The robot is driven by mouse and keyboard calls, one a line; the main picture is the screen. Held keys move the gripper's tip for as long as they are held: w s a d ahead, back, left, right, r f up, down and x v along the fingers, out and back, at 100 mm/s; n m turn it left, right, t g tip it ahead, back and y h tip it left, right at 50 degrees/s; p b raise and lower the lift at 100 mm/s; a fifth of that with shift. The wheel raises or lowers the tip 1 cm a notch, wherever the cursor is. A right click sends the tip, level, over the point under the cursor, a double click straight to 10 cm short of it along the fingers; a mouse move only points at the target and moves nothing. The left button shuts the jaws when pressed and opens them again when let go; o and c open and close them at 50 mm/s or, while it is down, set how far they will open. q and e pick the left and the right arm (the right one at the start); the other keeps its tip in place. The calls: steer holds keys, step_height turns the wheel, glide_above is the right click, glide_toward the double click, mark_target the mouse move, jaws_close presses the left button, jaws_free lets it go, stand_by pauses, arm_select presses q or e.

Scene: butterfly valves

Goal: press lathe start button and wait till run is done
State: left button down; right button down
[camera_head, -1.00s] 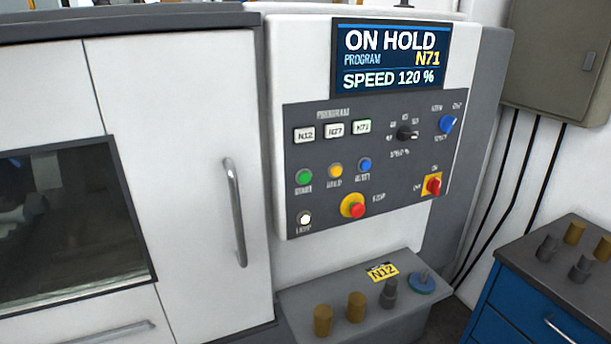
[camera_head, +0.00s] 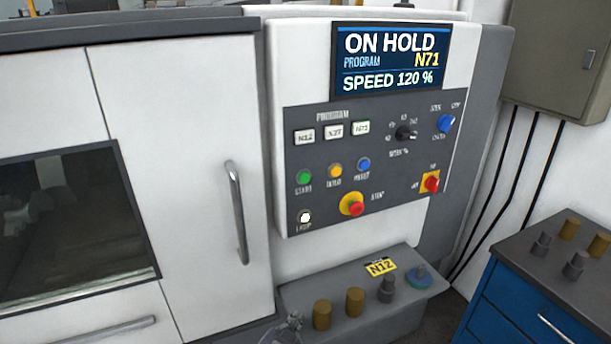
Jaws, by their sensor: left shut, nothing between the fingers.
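The lathe's control panel (camera_head: 375,205) faces me in the middle of the view. The green start button (camera_head: 304,177) is at its left, with a yellow hold button (camera_head: 335,171) and a blue reset button (camera_head: 364,165) beside it. The screen (camera_head: 391,60) reads ON HOLD, PROGRAM N71, SPEED 120 %. The white lamp (camera_head: 305,216) below the start button looks lit. The tip of my left gripper (camera_head: 287,330) shows at the bottom edge, well below the start button and touching no button; it is shut and empty. My right gripper is out of view.
A blue cabinet (camera_head: 515,315) stands at right.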

mark_target(305, 178)
arm_select(q)
steer(key=d+r+m+t+h+p, duration=0.1)
steer(key=d+r, duration=0.3)
steer(key=r, duration=1.4)
steer(key=d+r+m+t+h+p, duration=0.1)
steer(key=d+r+m+t+h, duration=0.1)
steer(key=r, duration=1.6)
steer(key=d+t+h, duration=0.1)
steer(key=d+t, duration=0.1)
steer(key=shift+d+t, duration=0.15)
steer(key=shift+t, duration=0.15)
steer(key=shift+w, duration=0.1)
steer(key=w+a, duration=0.3)
steer(key=w, duration=0.5)
steer(key=shift+a, duration=0.25)
steer(key=shift+w+a, duration=0.2)
steer(key=shift+w, duration=0.2)
